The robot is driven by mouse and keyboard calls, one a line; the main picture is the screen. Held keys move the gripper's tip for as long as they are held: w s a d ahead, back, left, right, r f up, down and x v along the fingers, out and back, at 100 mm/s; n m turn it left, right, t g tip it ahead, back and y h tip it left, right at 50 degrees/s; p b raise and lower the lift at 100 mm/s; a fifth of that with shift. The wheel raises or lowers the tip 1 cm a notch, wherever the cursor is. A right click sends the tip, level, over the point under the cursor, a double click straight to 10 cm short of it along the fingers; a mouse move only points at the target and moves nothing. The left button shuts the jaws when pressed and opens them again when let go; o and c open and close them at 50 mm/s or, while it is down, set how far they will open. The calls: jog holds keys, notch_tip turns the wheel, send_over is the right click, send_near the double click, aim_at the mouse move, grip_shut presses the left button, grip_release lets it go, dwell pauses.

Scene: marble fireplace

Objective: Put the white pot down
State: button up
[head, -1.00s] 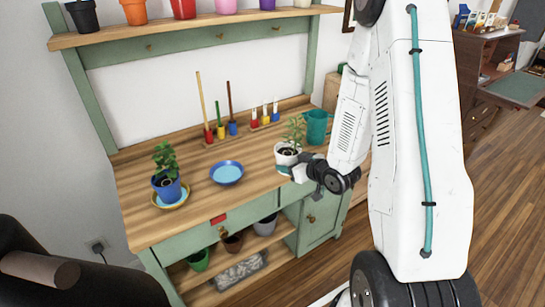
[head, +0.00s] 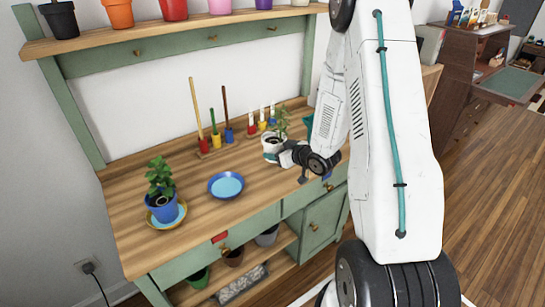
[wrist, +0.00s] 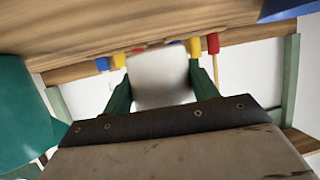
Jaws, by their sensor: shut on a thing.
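The white pot (head: 272,151) holds a green leafy plant and is upright near the back right of the wooden bench top. My gripper (head: 283,156) is shut on the white pot from its right side. In the wrist view the pot's white wall (wrist: 160,78) fills the gap between my two green fingers, and the plant is not seen. I cannot tell whether the pot's base touches the bench. A blue dish (head: 226,186) lies empty on the bench, left of and nearer than the pot.
A blue pot (head: 161,204) with a plant stands on a yellow-rimmed saucer at the left. Long-handled tools and small coloured pieces (head: 262,125) stand behind the white pot. A teal vessel (wrist: 22,115) is close beside my gripper. Bench top between the dish and back tools is clear.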

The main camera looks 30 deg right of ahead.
jog(key=shift+w+f, duration=0.2)
jog(key=shift+f, duration=0.7)
jog(key=shift+w+f, duration=0.2)
jog(key=shift+f, duration=0.65)
jog(key=shift+f, duration=0.1)
jog(key=o, duration=1.2)
jog(key=shift+f, duration=0.1)
